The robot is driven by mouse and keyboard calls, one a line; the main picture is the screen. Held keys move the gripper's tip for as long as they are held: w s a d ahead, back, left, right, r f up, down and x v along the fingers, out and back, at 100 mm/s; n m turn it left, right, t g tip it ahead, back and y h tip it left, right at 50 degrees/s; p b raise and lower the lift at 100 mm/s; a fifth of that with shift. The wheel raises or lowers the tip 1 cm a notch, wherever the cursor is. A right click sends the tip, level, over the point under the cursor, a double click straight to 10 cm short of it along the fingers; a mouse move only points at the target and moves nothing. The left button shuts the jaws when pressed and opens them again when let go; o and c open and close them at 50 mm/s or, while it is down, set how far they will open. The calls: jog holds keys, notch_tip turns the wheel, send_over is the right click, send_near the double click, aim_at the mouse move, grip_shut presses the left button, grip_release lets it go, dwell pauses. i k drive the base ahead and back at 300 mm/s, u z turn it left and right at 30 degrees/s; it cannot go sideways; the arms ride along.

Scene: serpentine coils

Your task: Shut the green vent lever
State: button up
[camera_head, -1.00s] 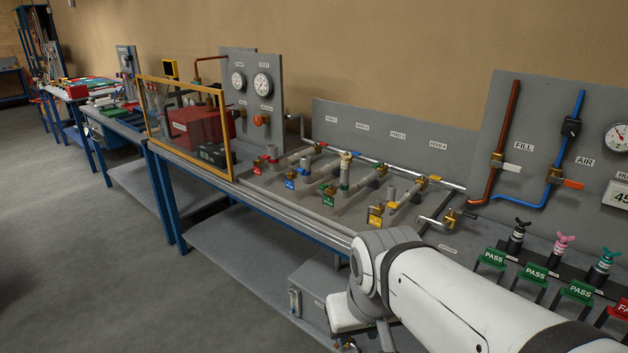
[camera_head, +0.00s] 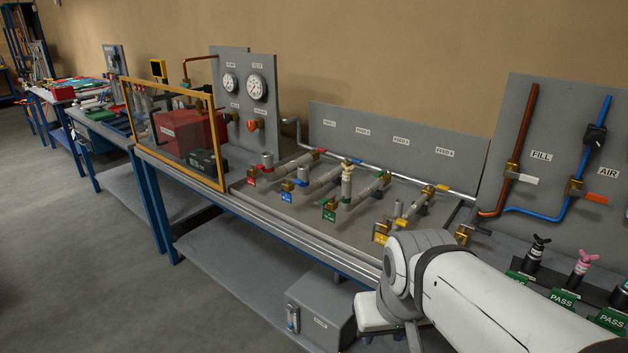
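Several angled grey pipe lines with coloured parts lie side by side on the bench panel. On the green line, a brass block (camera_head: 331,203) at the near end carries a green tag (camera_head: 329,214). My white arm crosses the lower right, in front of the yellow line's near side.
The bench's front rail (camera_head: 290,233) runs along the near side. A yellow-framed clear guard (camera_head: 222,140) stands at left, before a red box (camera_head: 185,130). A grey box (camera_head: 320,306) sits on the lower shelf. The FILL and AIR board (camera_head: 555,115) is at right. Floor at left is clear.

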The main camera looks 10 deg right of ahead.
aim_at(331, 198)
jog(key=i, duration=0.7)
jog(key=k, duration=1.2)
jog(key=u, duration=0.45)
jog(key=i, duration=1.55)
jog(key=z, duration=0.75)
